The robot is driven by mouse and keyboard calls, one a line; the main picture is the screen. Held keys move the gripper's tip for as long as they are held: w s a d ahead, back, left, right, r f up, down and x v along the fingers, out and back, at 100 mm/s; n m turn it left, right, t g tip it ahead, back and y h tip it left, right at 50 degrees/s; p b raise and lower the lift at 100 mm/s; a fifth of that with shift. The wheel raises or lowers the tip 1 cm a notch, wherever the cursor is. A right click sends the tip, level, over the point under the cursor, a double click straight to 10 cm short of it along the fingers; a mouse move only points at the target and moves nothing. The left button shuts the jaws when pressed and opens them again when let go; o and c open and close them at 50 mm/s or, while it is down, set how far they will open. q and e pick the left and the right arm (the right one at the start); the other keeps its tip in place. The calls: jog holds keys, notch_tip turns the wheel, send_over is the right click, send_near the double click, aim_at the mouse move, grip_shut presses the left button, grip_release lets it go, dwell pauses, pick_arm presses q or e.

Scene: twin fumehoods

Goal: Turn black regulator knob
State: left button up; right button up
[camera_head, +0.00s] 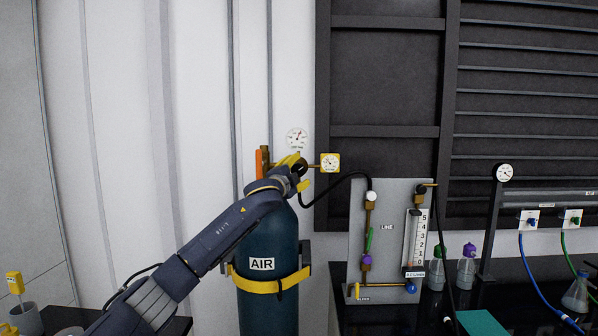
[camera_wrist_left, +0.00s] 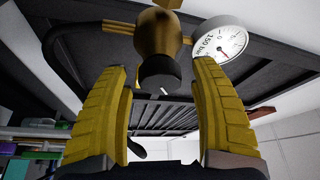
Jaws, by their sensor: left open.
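The black regulator knob (camera_wrist_left: 160,76) shows in the left wrist view, on the end of a brass regulator body (camera_wrist_left: 156,38), with a white line on its face. My left gripper (camera_wrist_left: 163,72) is open, its two yellow fingers on either side of the knob. A gap shows between the knob and each finger, and nothing is gripped. In the head view my left gripper (camera_head: 297,173) is at the regulator atop the dark teal AIR cylinder (camera_head: 268,240), and it partly hides the regulator. My right gripper is not in view.
Two gauges, one round white (camera_head: 297,138) and one yellow-edged (camera_head: 330,162), sit close to the gripper. A black hose (camera_head: 338,181) runs right to a grey flow panel (camera_head: 392,235). Several bottles and flasks stand on the dark bench at right.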

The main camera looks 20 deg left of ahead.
pick_arm(q)
jog(key=s, duration=0.6)
jog(key=shift+s+a+f, duration=0.3)
jog(key=shift+f, duration=0.05)
jog(key=s+d+r+n+h, duration=0.1)
jog(key=s+d+n, duration=0.1)
jog(key=d, duration=0.5)
jog(key=s+d+r+n+h, duration=0.1)
jog(key=s+d+r, duration=0.1)
jog(key=d, duration=0.6)
jog(key=s+a+f+n+g+y, duration=0.25)
jog(key=s+a+n+y, duration=0.35)
jog(key=a+n+y, duration=0.5)
jog(key=w+a, duration=0.1)
jog(key=w, duration=0.4)
jog(key=w+a+h, duration=0.1)
jog(key=w, duration=0.5)
jog(key=w+a+n+h, duration=0.1)
jog(key=w, duration=0.5)
jog(key=shift+a+f+t, duration=0.15)
jog(key=shift+a+t, duration=0.1)
jog(key=shift+a, duration=0.05)
